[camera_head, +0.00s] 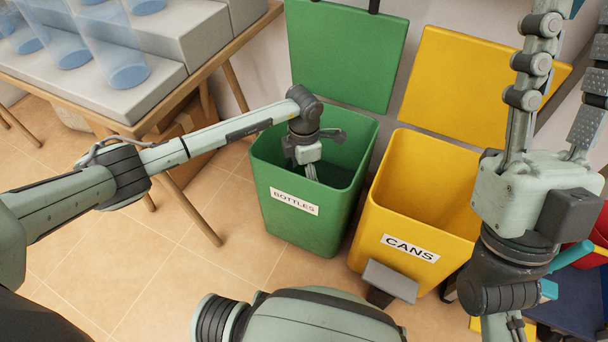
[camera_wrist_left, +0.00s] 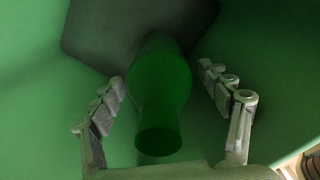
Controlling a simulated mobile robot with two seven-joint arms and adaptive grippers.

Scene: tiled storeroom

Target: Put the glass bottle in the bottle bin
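The green bottle bin (camera_head: 311,225), labelled BOTTLES, stands open in the head view. My left gripper (camera_head: 311,172) reaches down inside it, its fingertips partly hidden in shadow. In the left wrist view a green glass bottle (camera_wrist_left: 160,95) lies between the spread fingers of my left gripper (camera_wrist_left: 166,82). Gaps show on both sides of the bottle, so the fingers look clear of it. The bin's green walls surround it, and a dark floor shows beyond. My right gripper (camera_head: 572,50) is raised at the right, its fingers apart and empty.
A yellow bin (camera_head: 420,215) labelled CANS stands right beside the green one. Both raised lids, green (camera_head: 345,55) and yellow (camera_head: 465,85), are behind. A wooden table (camera_head: 225,50) with grey steps and clear blue glasses (camera_head: 118,60) is at the upper left.

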